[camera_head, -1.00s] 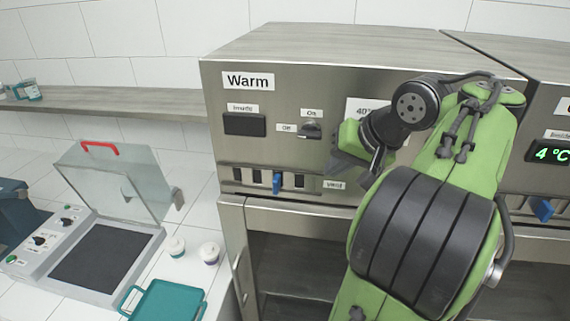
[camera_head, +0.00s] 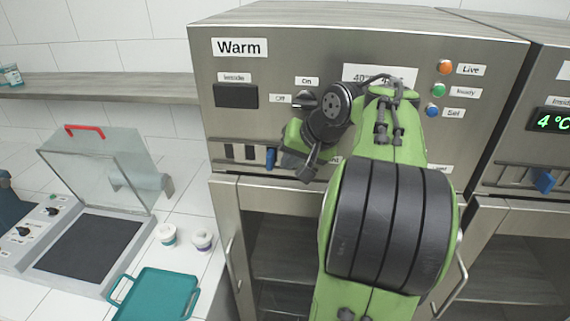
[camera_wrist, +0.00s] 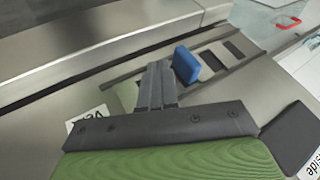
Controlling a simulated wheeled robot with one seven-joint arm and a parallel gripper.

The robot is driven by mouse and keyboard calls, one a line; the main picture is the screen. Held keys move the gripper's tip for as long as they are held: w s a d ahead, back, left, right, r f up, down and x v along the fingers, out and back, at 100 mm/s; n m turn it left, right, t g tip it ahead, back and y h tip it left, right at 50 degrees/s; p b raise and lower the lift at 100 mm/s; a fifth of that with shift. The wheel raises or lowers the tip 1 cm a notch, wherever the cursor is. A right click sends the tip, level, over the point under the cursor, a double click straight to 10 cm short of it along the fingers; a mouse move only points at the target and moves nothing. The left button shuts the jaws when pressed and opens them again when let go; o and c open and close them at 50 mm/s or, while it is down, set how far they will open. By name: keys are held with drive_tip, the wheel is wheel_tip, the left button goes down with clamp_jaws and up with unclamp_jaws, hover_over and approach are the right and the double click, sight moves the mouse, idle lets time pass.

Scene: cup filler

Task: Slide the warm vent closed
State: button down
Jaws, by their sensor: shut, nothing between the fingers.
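The warm vent (camera_head: 236,152) is a slotted strip low on the steel "Warm" panel, with dark openings at its left. Its blue slider tab (camera_head: 270,158) stands right of two visible openings; the wrist view shows the tab (camera_wrist: 186,65) just right of my fingers. My gripper (camera_wrist: 160,82) is shut and empty, its tips low against or near the vent strip. In the head view my gripper (camera_head: 284,154) is right of the tab and hides the strip's right part. I cannot tell whether fingers and tab touch.
An On/Off knob (camera_head: 305,99) and a dark "Inside" display (camera_head: 236,96) sit above the vent. Coloured lights (camera_head: 445,67) are at the right of the panel. A second unit with its own blue tab (camera_head: 543,180) stands at the right. A teal tray (camera_head: 158,295) lies lower left.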

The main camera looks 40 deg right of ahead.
sight(271, 156)
drive_tip(key=shift+w+a+r, duration=0.15)
drive_tip(key=shift+w+a, duration=0.3)
drive_tip(key=shift+a, duration=0.1)
drive_tip(key=shift+d, duration=0.1)
drive_tip(key=shift+w+a, duration=1)
drive_tip(key=shift+w, duration=0.2)
drive_tip(key=shift+d+p, duration=0.1)
drive_tip(key=shift+p, duration=0.2)
